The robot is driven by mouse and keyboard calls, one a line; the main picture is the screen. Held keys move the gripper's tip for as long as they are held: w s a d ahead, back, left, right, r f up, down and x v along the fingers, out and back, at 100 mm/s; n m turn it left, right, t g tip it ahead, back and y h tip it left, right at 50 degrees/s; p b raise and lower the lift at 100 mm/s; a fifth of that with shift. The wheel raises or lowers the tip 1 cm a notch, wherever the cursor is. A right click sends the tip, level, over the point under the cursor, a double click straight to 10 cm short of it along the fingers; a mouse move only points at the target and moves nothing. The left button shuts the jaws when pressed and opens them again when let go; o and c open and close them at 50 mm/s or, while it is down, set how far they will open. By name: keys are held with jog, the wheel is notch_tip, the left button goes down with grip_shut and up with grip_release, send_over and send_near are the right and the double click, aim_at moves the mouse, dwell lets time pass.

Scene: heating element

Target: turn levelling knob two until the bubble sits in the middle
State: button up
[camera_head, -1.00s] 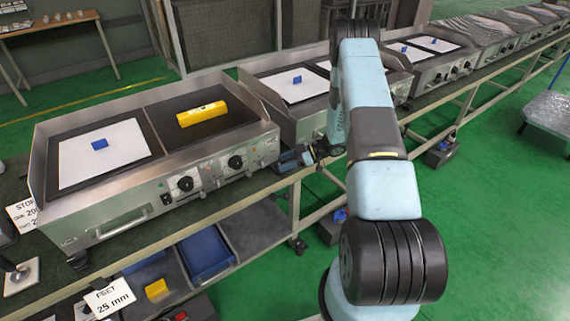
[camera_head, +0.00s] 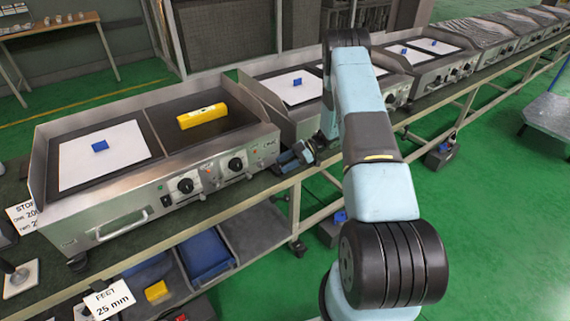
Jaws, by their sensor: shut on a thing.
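The yellow spirit level (camera_head: 202,115) lies on the dark right-hand plate of the nearest steel griddle (camera_head: 110,209). Its bubble is too small to read. My gripper (camera_head: 287,159) is low at that griddle's front right corner, by the bench top. It is shut on a levelling knob at the corner foot. The knob itself is hidden by the fingers and the griddle's edge, so its angle cannot be told. At the front left corner a dark foot (camera_head: 77,262) shows under the griddle.
A second griddle (camera_head: 300,123) stands close behind my gripper, leaving a narrow gap. Two black control knobs (camera_head: 186,186) face the front. Green floor (camera_head: 480,220) is open at right.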

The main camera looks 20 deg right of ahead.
jog(key=o, duration=1)
jog(key=shift+o, duration=0.2)
jog(key=shift+d+r, duration=0.1)
